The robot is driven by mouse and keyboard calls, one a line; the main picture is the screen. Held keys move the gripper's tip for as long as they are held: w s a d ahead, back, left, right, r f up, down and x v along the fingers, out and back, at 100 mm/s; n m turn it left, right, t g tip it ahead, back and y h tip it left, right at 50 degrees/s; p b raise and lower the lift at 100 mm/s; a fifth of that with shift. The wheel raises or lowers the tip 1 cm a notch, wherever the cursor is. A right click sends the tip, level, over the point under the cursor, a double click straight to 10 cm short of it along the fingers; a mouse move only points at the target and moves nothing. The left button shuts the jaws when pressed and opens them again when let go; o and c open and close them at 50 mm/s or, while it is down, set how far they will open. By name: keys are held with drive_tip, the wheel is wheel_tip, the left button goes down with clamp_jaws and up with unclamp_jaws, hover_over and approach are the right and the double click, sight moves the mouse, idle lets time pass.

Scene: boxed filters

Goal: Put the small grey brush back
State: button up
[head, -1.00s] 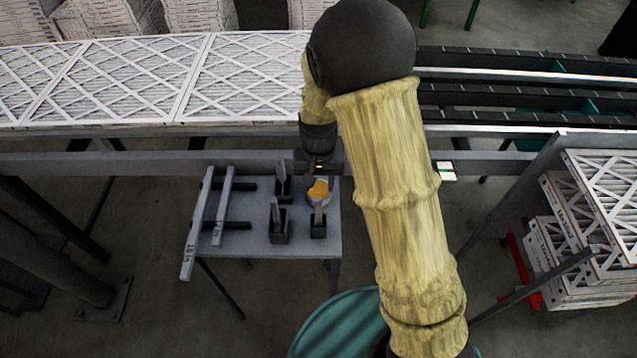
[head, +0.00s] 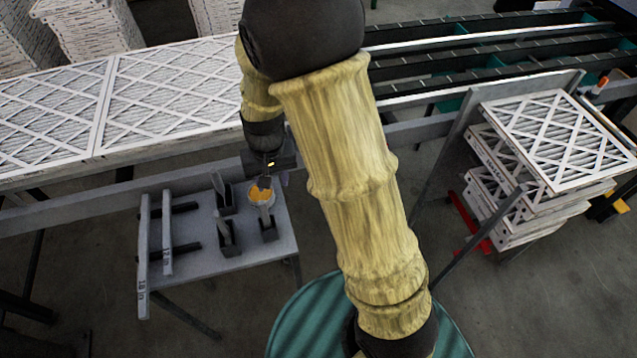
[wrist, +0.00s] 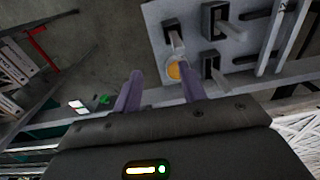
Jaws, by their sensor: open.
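Three dark holders stand on a small grey table (head: 200,262), each with a grey upright tool in it. The shortest tool, probably the small grey brush (head: 265,216), is in the front right holder (head: 268,231); the wrist view shows this holder (wrist: 175,45) too. Bristles cannot be made out. A round pot with orange contents (head: 260,196) stands just behind it; in the wrist view the pot (wrist: 173,71) is partly hidden by a finger. My gripper (wrist: 160,80) is open, with nothing visible between its fingers. In the head view it hangs over the table's back edge, near the pot.
A taller tool (head: 227,232) and another at the back (head: 218,185) stand left of the pot. Grey bars (head: 142,255) lie at the table's left end. A conveyor with white filters (head: 150,100) runs behind. Stacked filters (head: 555,140) stand at right.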

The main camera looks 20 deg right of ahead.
drive_tip(key=s+d+r+t, duration=0.2)
drive_tip(key=s+d+r, duration=0.4)
drive_tip(key=s+d, duration=0.4)
drive_tip(key=shift+s+r, duration=0.2)
drive_tip(key=shift+r, duration=0.15)
